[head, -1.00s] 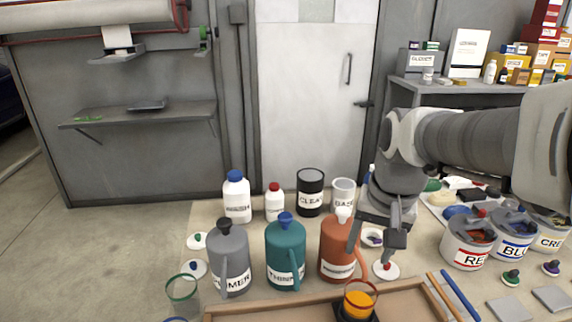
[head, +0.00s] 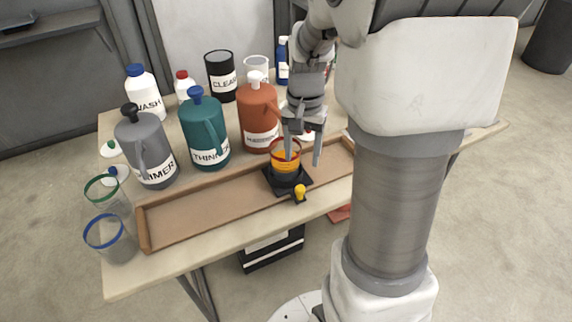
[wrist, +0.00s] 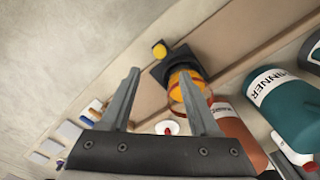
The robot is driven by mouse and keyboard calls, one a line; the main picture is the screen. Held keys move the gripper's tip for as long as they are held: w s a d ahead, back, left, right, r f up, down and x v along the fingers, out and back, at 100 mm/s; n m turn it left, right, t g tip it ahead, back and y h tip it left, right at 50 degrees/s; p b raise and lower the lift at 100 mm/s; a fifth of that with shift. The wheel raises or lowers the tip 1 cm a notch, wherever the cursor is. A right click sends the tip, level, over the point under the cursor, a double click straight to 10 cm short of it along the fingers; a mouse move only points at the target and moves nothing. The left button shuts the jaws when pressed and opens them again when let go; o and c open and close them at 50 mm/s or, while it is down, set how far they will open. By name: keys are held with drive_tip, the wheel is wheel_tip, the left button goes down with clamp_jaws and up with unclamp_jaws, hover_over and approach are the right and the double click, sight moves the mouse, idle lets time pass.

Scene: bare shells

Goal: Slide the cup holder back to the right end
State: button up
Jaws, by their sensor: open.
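The cup holder is a black square base (head: 270,181) with a yellow knob (head: 300,192) at its front. It sits in a long shallow wooden tray (head: 190,212), right of the tray's middle. A clear cup with orange contents (head: 284,168) and a red rim stands in it. My gripper (head: 303,160) is open and empty, hanging at the cup, its fingers partly in front of it. In the wrist view the holder (wrist: 158,74), knob (wrist: 159,50) and cup (wrist: 186,86) show beyond the spread fingers (wrist: 158,72). Contact cannot be told.
Grey (head: 147,155), teal (head: 205,135) and orange-red (head: 258,120) jugs stand close behind the tray. Green-rimmed (head: 103,190) and blue-rimmed (head: 110,240) clear cups stand by its left end. The tray's left part is empty. My arm hides the table's right side.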

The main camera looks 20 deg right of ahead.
sight(300, 187)
wheel_tip(300, 187, down, 11)
drive_tip(key=shift+r+b, duration=0.2)
drive_tip(key=shift+b, duration=1.05)
clamp_jaws()
idle(0.4)
